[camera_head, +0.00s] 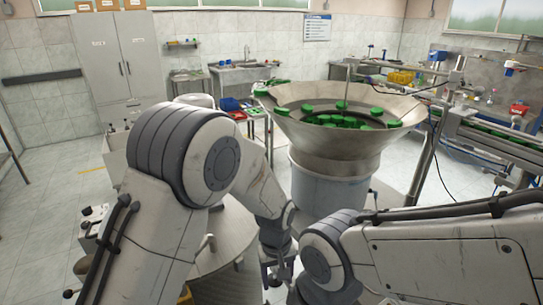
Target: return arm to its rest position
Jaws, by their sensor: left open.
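My left arm (215,150) comes in from the left and bends down at the elbow in front of the feeder. My left gripper (277,279) is low in the middle of the picture, pointing down; it is open, and I see nothing between its fingers. It is apart from the feeder bowl in the picture. My right arm (430,255) reaches in from the right with its elbow near the left wrist. My right gripper is out of view. The metal feeder bowl (335,150) stands ahead and holds many green caps (345,121).
A conveyor (480,140) with green caps runs along the right. A small table with red and blue bins (232,104) stands behind my left arm. A grey cabinet (115,65) and a sink (240,75) stand at the back. Open floor (40,200) lies at the left.

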